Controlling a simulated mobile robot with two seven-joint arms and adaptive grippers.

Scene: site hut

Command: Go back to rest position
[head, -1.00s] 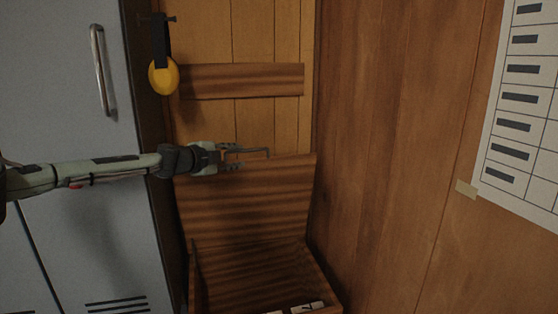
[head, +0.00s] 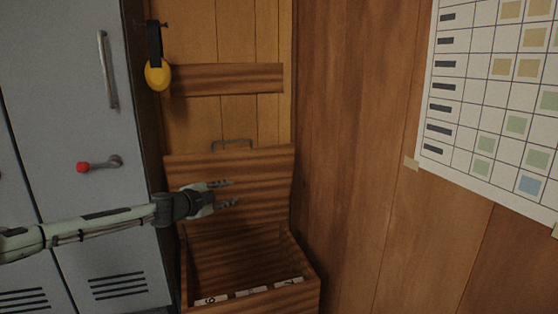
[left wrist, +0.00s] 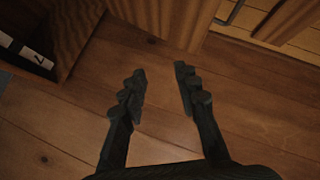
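My left gripper (head: 228,194) is open and empty in the head view, in front of the raised wooden lid (head: 250,165) of a chest. In the left wrist view its two fingers (left wrist: 160,95) are spread, with bare wood planks behind them. A metal handle (head: 232,142) sits at the lid's top edge, apart from the gripper. The open wooden chest (head: 305,297) stands below, with white labelled cards (head: 250,292) inside. The chest also shows at the upper left of the left wrist view (left wrist: 75,30). My right gripper is not in view.
A grey locker (head: 75,130) with a bar handle and a red-knobbed lever (head: 98,165) stands at the left. A yellow round object (head: 157,75) hangs on a dark strap on the back wall. A chart (head: 490,100) is taped to the right wall (head: 370,150).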

